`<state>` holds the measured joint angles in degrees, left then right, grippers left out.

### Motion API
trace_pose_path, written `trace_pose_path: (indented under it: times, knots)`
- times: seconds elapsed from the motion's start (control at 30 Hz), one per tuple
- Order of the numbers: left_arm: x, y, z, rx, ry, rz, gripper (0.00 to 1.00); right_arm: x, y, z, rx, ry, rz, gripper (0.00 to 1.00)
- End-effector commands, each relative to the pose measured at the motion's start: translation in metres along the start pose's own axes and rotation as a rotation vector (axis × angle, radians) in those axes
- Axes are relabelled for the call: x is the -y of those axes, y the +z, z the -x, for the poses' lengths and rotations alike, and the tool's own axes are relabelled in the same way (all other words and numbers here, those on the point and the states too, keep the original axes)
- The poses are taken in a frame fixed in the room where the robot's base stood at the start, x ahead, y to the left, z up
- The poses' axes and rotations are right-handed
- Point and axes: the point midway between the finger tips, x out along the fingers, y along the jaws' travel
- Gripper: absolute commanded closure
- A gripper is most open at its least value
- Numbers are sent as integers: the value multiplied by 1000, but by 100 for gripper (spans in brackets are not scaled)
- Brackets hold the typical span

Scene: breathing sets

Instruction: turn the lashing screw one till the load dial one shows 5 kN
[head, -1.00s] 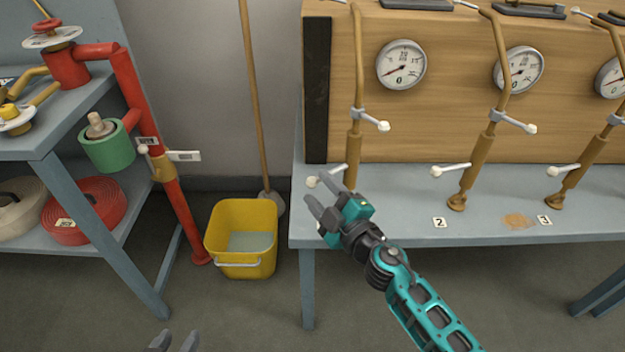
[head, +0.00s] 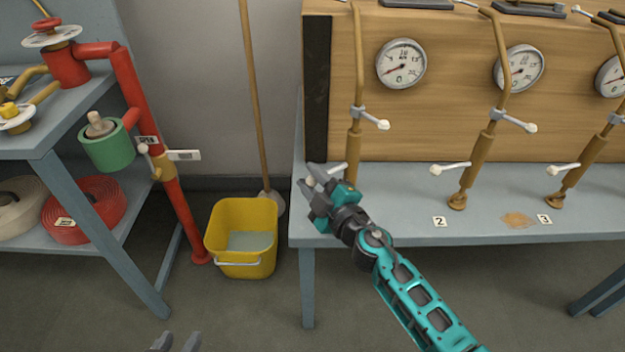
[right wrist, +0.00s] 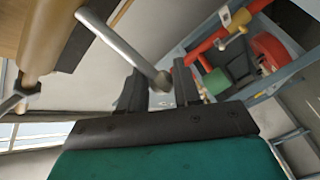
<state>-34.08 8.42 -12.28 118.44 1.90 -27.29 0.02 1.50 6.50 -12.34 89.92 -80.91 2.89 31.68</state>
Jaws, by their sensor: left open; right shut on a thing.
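Lashing screw one (head: 354,142) is the leftmost tan screw on the wooden board, with a cross handle at its upper end and a lower handle near the bench. Load dial one (head: 401,64) is the round white gauge beside it; its needle points to the lower left, and its exact reading is too small to tell. My right gripper (head: 309,179) is shut on the knob end of the lower handle. In the right wrist view the silver handle (right wrist: 125,46) ends between the two fingers. My left gripper (head: 175,343) is open and empty at the bottom edge.
Lashing screws two (head: 478,160) and three (head: 582,165) stand to the right, with similar handles. A yellow bucket (head: 242,240) is on the floor left of the bench (head: 400,228). Red pipework (head: 146,120) and a shelf with hose rolls fill the left side.

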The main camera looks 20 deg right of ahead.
Motion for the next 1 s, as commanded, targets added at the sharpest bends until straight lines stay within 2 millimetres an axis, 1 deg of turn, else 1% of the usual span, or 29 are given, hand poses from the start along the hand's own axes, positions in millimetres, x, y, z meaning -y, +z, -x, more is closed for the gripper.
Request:
trace_pose_path:
  times: [0.03,0.2,0.57,1.0]
  knots:
    - [0,0,0,0,0,-2,57,2,0,0,0,-4,-1,85]
    - [1,1,0,1,0,-7,57,2,1,1,1,-5,-2,100]
    - [2,0,0,1,0,-9,57,3,2,3,-11,-17,-4,100]
    - [1,-6,2,-3,0,-6,57,0,9,34,-261,-190,-5,100]
